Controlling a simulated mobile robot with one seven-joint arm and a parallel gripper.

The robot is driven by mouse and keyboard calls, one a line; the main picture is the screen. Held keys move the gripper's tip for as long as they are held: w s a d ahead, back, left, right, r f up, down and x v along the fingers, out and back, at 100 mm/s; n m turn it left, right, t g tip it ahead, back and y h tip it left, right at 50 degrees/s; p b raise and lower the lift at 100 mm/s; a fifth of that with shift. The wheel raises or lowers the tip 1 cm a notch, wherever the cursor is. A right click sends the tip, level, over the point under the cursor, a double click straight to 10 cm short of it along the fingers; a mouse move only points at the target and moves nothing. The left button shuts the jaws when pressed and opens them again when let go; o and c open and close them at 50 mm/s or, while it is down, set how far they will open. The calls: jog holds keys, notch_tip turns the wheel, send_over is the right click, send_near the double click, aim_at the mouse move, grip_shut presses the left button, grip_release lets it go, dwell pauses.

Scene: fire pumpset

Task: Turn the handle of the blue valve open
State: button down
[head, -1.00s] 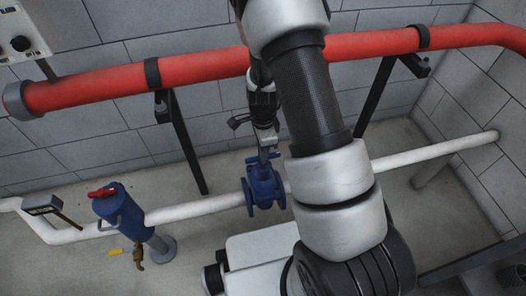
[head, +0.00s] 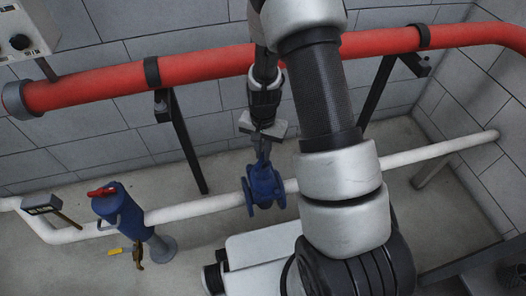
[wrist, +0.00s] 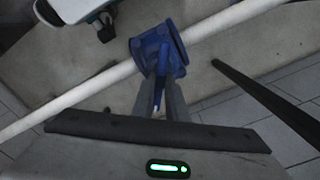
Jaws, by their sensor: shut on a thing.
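The blue valve (head: 263,190) sits in the white pipe between flanges, just below my gripper in the head view. It also shows in the wrist view (wrist: 150,50), at the upper middle. Its blue handle (wrist: 161,84) is held between the two grey fingers. My gripper (head: 263,154) is shut on the handle, above the valve body; it also shows in the wrist view (wrist: 161,92). The fingers cover part of the handle, so its exact angle is hard to tell.
The white pipe (head: 420,152) runs low along the wall. A red pipe (head: 200,70) on dark brackets runs above it, behind my arm. A blue cylinder (head: 122,212) with a red top handle and yellow lever stands left.

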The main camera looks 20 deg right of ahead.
jog(key=n, duration=0.5)
jog(key=shift+n, duration=0.3)
jog(key=n, duration=0.5)
jog(key=shift+n+p, duration=0.3)
jog(key=shift+p, duration=0.05)
jog(key=n+p, duration=0.1)
jog(key=n, duration=0.4)
jog(key=n+p, duration=0.2)
jog(key=n, duration=0.3)
jog(key=shift+n+p, duration=0.3)
jog(key=shift+n, duration=0.1)
jog(key=n+p, duration=0.2)
jog(key=n, duration=0.3)
jog(key=shift+r+p, duration=0.1)
jog(key=shift+p, duration=0.2)
jog(key=n+p, duration=0.3)
jog(key=n, duration=0.3)
jog(key=shift+n, duration=0.4)
jog(key=n+p, duration=0.3)
jog(key=n, duration=0.2)
jog(key=shift+p, duration=0.3)
jog(key=shift+n+p, duration=0.95)
jog(key=shift+n, duration=1.05)
